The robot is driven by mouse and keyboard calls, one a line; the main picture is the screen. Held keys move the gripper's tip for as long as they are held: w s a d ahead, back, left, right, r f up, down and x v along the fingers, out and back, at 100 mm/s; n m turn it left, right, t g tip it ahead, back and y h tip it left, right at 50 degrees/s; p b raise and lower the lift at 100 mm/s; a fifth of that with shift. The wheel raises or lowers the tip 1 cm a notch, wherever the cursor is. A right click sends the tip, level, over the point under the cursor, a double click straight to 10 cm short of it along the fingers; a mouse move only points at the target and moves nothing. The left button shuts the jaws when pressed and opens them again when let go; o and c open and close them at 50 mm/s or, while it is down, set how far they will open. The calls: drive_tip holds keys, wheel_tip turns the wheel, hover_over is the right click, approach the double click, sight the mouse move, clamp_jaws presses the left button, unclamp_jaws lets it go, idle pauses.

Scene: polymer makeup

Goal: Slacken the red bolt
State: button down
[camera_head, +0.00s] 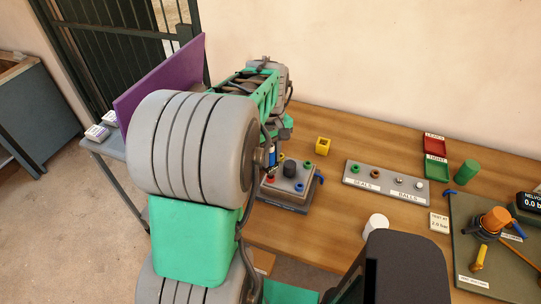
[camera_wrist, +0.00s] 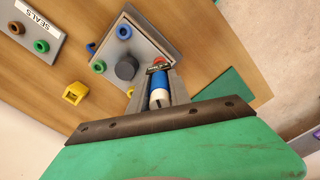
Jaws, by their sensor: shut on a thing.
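The red bolt (camera_wrist: 158,60) shows at a corner of the grey block (camera_wrist: 140,36), just past the tip of the held tool. In the head view the red bolt (camera_head: 270,178) sits at the block's near left corner. My gripper (camera_wrist: 160,78) is shut on a blue and white tool (camera_wrist: 159,92) with a dark metal end. The tool's end is close beside the red bolt; I cannot tell if they touch. The block also carries a blue bolt (camera_wrist: 123,32), a green bolt (camera_wrist: 98,66), a yellow one (camera_wrist: 131,91) and a dark central knob (camera_wrist: 126,68).
A yellow square piece (camera_head: 323,146) stands behind the block. To the right are a seals-and-balls rack (camera_head: 386,190), a white cylinder (camera_head: 376,225), red (camera_head: 435,145) and green (camera_head: 437,168) trays and a test board (camera_head: 470,265). The wall closes the back.

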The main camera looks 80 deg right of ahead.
drive_tip(key=shift+a+f+n, duration=0.15)
drive_tip(key=shift+f+n, duration=0.05)
drive_tip(key=shift+n, duration=0.7)
drive_tip(key=shift+n, duration=0.7)
drive_tip(key=c, duration=1.1)
unclamp_jaws()
drive_tip(key=shift+r, duration=0.15)
